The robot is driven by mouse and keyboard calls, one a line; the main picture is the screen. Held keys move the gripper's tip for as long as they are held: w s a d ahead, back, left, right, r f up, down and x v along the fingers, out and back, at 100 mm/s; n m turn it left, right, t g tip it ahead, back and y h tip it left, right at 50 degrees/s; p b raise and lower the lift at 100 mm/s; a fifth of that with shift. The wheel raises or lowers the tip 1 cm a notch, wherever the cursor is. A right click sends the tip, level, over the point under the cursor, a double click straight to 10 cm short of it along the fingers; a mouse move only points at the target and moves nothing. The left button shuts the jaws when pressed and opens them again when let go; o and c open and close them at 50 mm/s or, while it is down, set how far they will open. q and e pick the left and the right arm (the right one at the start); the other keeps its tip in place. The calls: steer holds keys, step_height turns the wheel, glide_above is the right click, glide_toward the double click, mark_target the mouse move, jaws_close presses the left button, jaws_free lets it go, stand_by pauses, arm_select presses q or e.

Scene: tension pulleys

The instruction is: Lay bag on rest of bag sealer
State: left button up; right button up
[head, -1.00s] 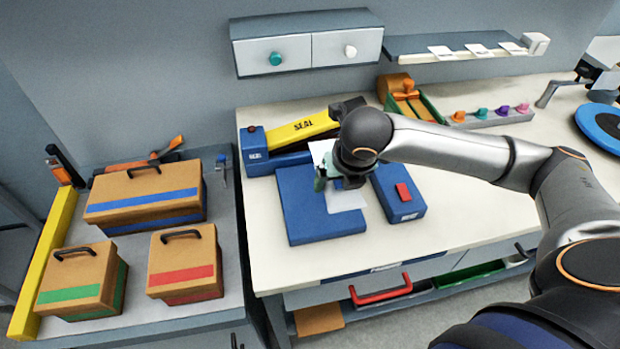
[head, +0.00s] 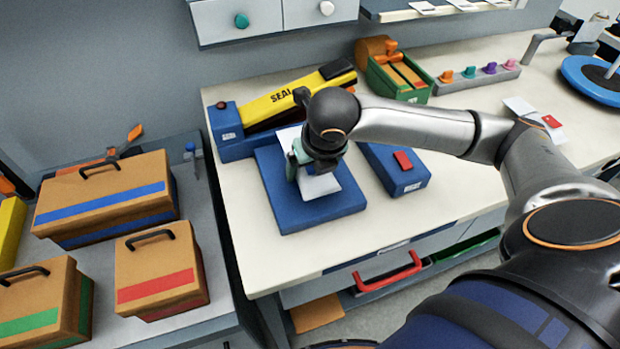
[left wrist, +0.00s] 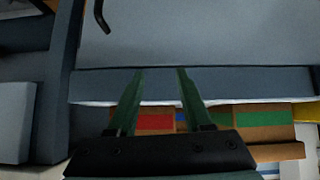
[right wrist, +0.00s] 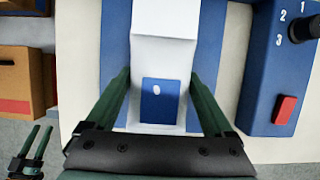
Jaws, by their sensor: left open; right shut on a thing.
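The bag sealer has a yellow arm (head: 290,100) marked SEAL over a blue base, with a flat blue rest (head: 335,206) in front. My right gripper (right wrist: 161,75) is shut on the white bag (head: 321,186), one finger along each side. In the right wrist view the bag (right wrist: 164,52) is over the rest and shows a blue square near its lower end. I cannot tell whether the bag touches the rest. My right wrist partly hides the bag in the head view. My left gripper (left wrist: 161,72) is open and empty, away from the sealer.
A blue control box (head: 397,170) with a red button stands right of the rest. A green tray with an orange-topped device (head: 397,75) is behind it. Brown cases (head: 160,270) stand on the lower left bench. The white tabletop front is clear.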

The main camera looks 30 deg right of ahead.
steer(key=shift+f+b, duration=0.4)
steer(key=shift+f, duration=0.1)
steer(key=shift+r, duration=0.1)
arm_select(q)
steer(key=shift+w+d+f, duration=0.3)
steer(key=shift+w+f, duration=0.05)
steer(key=shift+f, duration=0.1)
arm_select(e)
steer(key=o, duration=1.3)
steer(key=shift+f, duration=0.2)
steer(key=shift+r, duration=0.35)
steer(key=p+v, duration=0.3)
steer(key=v, duration=0.7)
steer(key=shift+s+r, duration=0.2)
steer(key=shift+r, duration=0.1)
arm_select(q)
steer(key=shift+s+a+r, duration=0.1)
steer(key=shift+a+r, duration=0.1)
steer(key=shift+r, duration=0.4)
steer(key=shift+s+a+r, duration=0.1)
steer(key=shift+a+r, duration=0.05)
steer(key=shift+r, duration=0.4)
arm_select(e)
steer(key=shift+s+a+r, duration=0.1)
steer(key=shift+s+r, duration=0.15)
steer(key=shift+r, duration=0.15)
